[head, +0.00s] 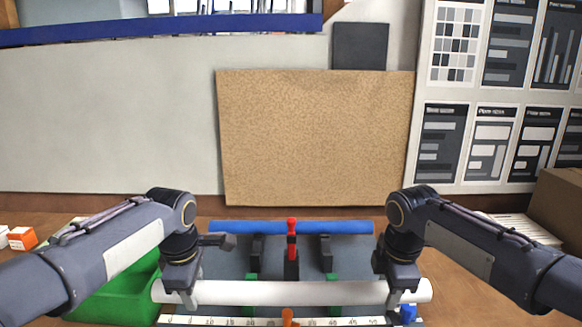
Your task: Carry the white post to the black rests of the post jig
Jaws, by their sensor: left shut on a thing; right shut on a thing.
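The white post (290,292) lies level across the front of the view, spanning both arms. My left gripper (184,296) is shut on it near its left end. My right gripper (402,294) is shut on it near its right end. The post jig (228,266) is a grey base behind the post. Its black rests (254,256) stand as dark uprights, with another on the right (326,255). A blue bar (335,227) runs level at the back of the jig. The post hides part of the base, and its height above it is hard to tell.
A red clamp-like part (292,238) stands mid-jig. A white ruler strip (250,321) and an orange piece (288,317) are in front of the post. A green bin (115,297) is at left, an orange box (22,238) farther left. A cork board (315,135) stands behind.

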